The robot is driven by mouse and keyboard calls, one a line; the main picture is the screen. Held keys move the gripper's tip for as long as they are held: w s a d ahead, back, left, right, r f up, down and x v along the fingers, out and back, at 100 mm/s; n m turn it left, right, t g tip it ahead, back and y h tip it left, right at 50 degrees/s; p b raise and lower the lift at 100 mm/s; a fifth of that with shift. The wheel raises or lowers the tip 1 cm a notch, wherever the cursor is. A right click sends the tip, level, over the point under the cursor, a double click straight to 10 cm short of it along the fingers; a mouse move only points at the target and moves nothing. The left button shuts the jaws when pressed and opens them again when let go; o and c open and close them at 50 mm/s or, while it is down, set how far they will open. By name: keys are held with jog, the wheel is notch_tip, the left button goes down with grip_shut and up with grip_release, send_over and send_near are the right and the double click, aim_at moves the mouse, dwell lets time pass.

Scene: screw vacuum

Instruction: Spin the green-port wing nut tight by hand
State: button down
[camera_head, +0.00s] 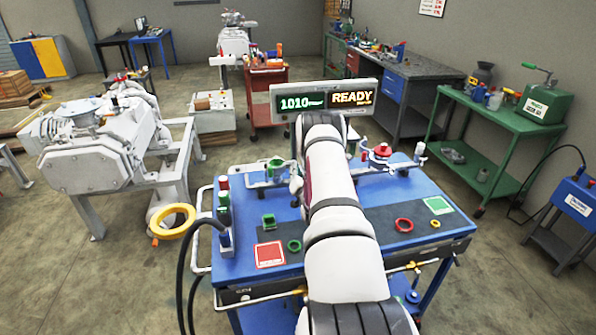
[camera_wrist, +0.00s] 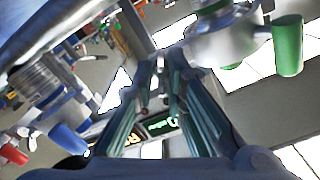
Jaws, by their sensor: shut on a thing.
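My gripper (camera_wrist: 162,80) reaches up the middle of the wrist view, its two long fingers close together at the tips. It is shut on what I take to be the wing nut, which is too small and covered to make out clearly. A silver port fitting with a green cylindrical end (camera_wrist: 288,46) is close by at the upper right of that view. In the head view a green-topped fitting (camera_head: 275,164) stands on silver pipework at the back of the blue bench. My arm hides the gripper and the middle of the bench there.
The blue bench (camera_head: 225,183) holds a red-topped fitting (camera_head: 381,152), a green ring (camera_head: 294,246), a red ring (camera_head: 403,225) and coloured squares. A display (camera_head: 327,99) reads "1010" and "READY". Silver pipework with a blue end (camera_wrist: 68,139) flanks the fingers at left.

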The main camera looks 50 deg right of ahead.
jog(key=shift+a+f, duration=0.1)
jog(key=shift+a, duration=0.05)
dwell(0.3)
jog(key=c, duration=1.8)
grip_release()
jog(key=shift+w, duration=0.1)
jog(key=v, duration=1.2)
